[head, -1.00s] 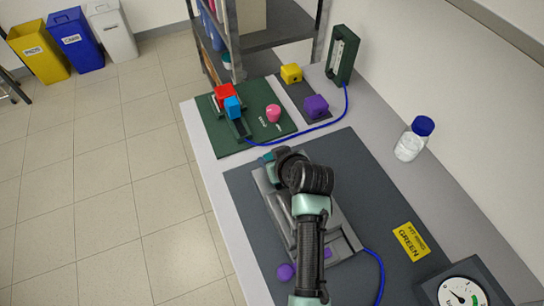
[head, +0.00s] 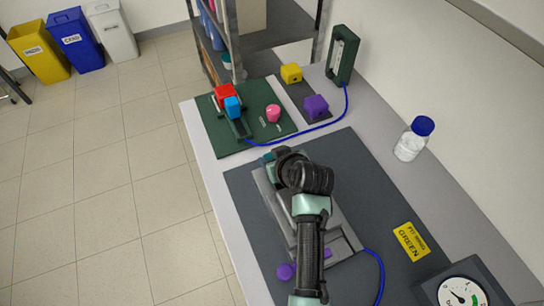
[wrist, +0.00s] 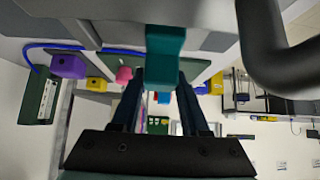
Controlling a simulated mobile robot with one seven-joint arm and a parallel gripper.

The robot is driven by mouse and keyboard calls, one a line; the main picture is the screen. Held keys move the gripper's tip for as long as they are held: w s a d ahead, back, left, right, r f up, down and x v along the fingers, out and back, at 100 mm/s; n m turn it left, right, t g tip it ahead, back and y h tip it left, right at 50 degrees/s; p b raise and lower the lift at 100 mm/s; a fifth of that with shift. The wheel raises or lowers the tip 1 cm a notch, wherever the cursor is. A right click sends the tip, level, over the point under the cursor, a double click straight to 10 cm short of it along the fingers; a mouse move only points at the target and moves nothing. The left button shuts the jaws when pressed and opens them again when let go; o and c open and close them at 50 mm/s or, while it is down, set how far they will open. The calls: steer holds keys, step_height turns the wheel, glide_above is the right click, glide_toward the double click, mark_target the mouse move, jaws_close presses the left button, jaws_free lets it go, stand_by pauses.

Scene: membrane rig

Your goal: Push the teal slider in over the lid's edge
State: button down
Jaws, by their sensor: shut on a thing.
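The teal slider (wrist: 165,48) shows at the top centre of the wrist view, against the grey rig. My gripper (wrist: 162,78) has its two dark fingers on either side of the slider's lower part and is shut on it. In the head view my arm covers much of the grey rig (head: 343,246), and the gripper's fingers and most of the slider are hidden. I cannot tell from these views how far the slider reaches over the lid's edge. A purple knob (head: 286,272) shows at the rig's near left.
A green board (head: 205,130) with red, blue and pink parts lies behind the rig. A dial gauge (head: 462,292) and a yellow label (head: 411,241) are at the right. A blue-capped bottle (head: 413,140) stands near the wall. A blue tube runs from the rig's right side.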

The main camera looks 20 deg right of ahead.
steer(key=shift+s+p, duration=0.6)
steer(key=shift+s, duration=0.8)
steer(key=shift+w+f, duration=0.1)
steer(key=shift+f, duration=0.05)
steer(key=shift+c, duration=2)
jaws_free()
steer(key=b+v, duration=0.1)
steer(key=v, duration=1.2)
